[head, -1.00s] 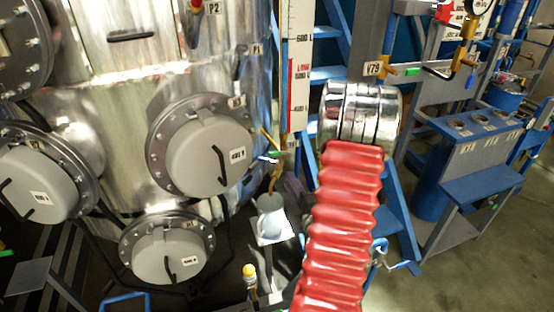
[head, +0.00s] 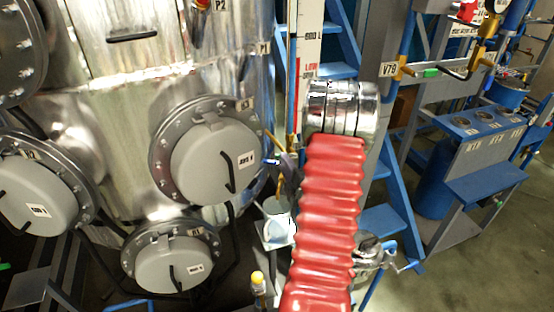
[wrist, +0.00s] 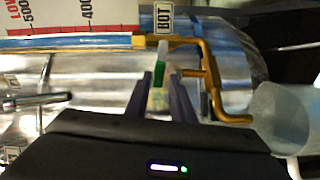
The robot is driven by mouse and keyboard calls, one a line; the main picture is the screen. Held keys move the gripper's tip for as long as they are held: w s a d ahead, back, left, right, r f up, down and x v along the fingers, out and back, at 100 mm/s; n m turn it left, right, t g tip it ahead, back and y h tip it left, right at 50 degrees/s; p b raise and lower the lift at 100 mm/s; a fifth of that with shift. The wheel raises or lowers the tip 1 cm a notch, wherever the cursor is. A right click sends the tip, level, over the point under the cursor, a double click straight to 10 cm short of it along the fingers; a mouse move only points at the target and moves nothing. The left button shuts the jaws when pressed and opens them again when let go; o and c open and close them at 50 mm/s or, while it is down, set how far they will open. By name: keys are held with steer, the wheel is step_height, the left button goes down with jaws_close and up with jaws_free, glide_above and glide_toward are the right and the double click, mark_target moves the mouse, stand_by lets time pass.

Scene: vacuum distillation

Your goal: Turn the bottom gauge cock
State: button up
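The bottom gauge cock is a brass fitting marked BOT (wrist: 164,18) under the level gauge. Its green-and-white handle (wrist: 159,74) points toward me in the wrist view. The two dark fingers of my gripper (wrist: 163,92) stand on either side of the handle, with a visible gap on its right side. The gripper looks open around it, and I cannot tell whether the left finger touches it. In the head view my gripper (head: 287,168) is small and dark beside the gauge foot, partly hidden by my red arm sleeve.
The gauge scale (head: 307,45) rises above the cock. A bent brass pipe (wrist: 213,85) and a translucent cup (wrist: 283,115) are close on the right in the wrist view. The metal tank with grey hatches (head: 213,160) is on the left, blue stairs (head: 385,222) behind.

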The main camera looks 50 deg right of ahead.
steer(key=shift+w+d, duration=0.4)
steer(key=shift+w, duration=0.1)
steer(key=shift+c, duration=0.4)
jaws_close()
